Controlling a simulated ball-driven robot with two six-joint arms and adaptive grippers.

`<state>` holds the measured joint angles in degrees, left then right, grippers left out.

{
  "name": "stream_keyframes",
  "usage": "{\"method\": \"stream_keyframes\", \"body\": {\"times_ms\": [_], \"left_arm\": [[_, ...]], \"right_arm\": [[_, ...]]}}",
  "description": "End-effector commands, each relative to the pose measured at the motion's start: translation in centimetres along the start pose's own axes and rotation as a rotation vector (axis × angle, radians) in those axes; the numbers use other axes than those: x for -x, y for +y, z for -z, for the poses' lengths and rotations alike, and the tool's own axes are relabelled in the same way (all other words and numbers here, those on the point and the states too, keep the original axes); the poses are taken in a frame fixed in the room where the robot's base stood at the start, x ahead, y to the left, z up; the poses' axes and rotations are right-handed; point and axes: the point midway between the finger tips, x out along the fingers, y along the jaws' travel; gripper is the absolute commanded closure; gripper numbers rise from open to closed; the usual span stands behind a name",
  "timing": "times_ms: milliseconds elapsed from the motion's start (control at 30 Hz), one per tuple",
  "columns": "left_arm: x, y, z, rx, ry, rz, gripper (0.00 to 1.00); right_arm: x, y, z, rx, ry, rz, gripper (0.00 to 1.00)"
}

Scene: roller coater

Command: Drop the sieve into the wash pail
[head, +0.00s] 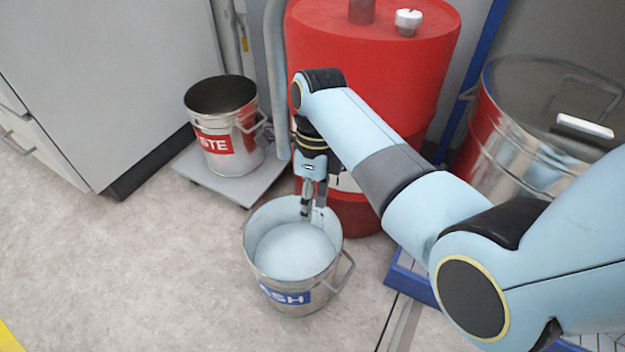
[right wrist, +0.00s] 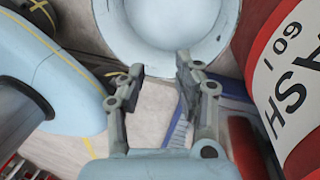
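The wash pail (head: 276,302) is a metal bucket with a blue label, standing on the floor with pale blue contents. Its pale inside also shows at the top of the right wrist view (right wrist: 180,30). My right gripper (head: 312,211) points down at the pail's far right rim. In the right wrist view its two fingers (right wrist: 160,66) stand apart with nothing between them. I cannot make out a sieve in either view. My left gripper is not in view.
A waste pail (head: 231,150) with a red label stands on a grey platform (head: 235,187) behind left. A red drum (head: 380,75) is close behind the gripper. A steel drum (head: 520,125) stands at the right. The floor left of the wash pail is clear.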

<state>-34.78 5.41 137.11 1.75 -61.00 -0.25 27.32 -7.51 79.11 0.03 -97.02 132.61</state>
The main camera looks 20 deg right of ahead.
Motion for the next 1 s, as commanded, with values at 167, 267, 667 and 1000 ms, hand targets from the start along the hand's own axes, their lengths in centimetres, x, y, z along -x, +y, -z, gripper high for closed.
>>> {"method": "stream_keyframes", "body": {"times_ms": [167, 267, 667, 1000], "left_arm": [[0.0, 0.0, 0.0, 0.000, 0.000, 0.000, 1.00], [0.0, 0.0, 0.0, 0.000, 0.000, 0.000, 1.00], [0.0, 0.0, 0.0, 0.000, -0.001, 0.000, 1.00], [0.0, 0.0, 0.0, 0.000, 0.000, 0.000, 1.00]], "right_arm": [[3.9, 0.0, 0.0, 0.000, -0.002, 0.002, 0.67], [5.4, 0.0, 0.0, 0.000, -0.001, 0.001, 0.67], [6.8, 0.0, 0.0, 0.000, 0.000, -0.001, 0.67], [6.7, 0.0, 0.0, 0.000, 0.001, -0.001, 0.67]]}}
